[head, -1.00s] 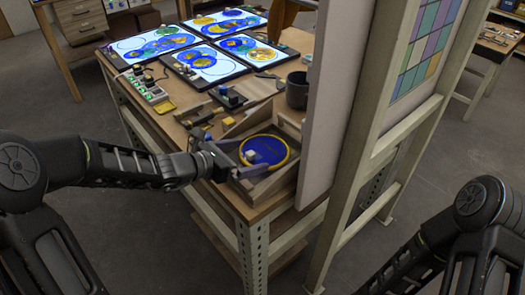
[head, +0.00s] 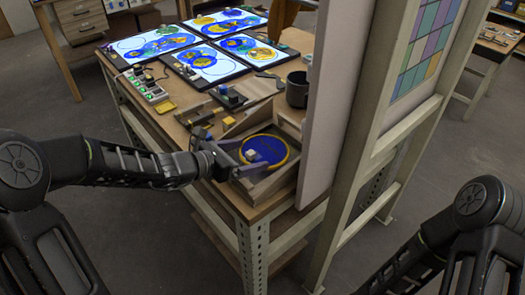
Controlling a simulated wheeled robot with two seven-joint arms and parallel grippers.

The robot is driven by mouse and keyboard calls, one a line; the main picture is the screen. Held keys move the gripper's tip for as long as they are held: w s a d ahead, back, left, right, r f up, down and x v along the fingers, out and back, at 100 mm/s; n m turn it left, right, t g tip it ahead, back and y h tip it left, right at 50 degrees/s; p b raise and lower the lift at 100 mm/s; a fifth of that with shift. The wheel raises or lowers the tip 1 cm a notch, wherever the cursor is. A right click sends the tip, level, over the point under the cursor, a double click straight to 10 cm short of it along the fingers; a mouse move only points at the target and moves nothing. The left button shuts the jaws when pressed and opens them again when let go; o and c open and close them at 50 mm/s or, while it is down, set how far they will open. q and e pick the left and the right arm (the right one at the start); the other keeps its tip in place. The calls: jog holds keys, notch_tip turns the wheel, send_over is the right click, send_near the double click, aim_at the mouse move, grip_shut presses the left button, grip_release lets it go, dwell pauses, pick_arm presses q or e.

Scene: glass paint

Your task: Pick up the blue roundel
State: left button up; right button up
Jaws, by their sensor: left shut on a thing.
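The blue roundel (head: 269,148) is a round disc with a yellow rim and a small pale knob (head: 251,155) on top. It sits in or over a wooden tray (head: 262,191) at the near corner of the workbench. My left gripper (head: 246,157) reaches in from the left with its fingers at the knob, shut on the roundel by it. The fingers partly cover the knob. I cannot tell whether the roundel is clear of the tray floor. My right arm shows at the lower right, but its gripper is out of view.
Several lit panels (head: 213,64) with blue and yellow circles lie at the back of the bench (head: 176,130). A dark mug (head: 297,90) stands behind the tray. A tall pale board (head: 335,90) rises close on the tray's right. Small tools and blocks lie left of the tray.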

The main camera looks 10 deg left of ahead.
pick_arm(q)
jog(key=c, duration=0.8)
jog(key=shift+c, duration=0.2)
jog(key=shift+r, duration=0.45)
jog(key=c, duration=0.7)
notch_tip(320, 180, up, 9)
jog(key=shift+r+p, duration=0.1)
jog(key=shift+p, duration=0.9)
grip_shut()
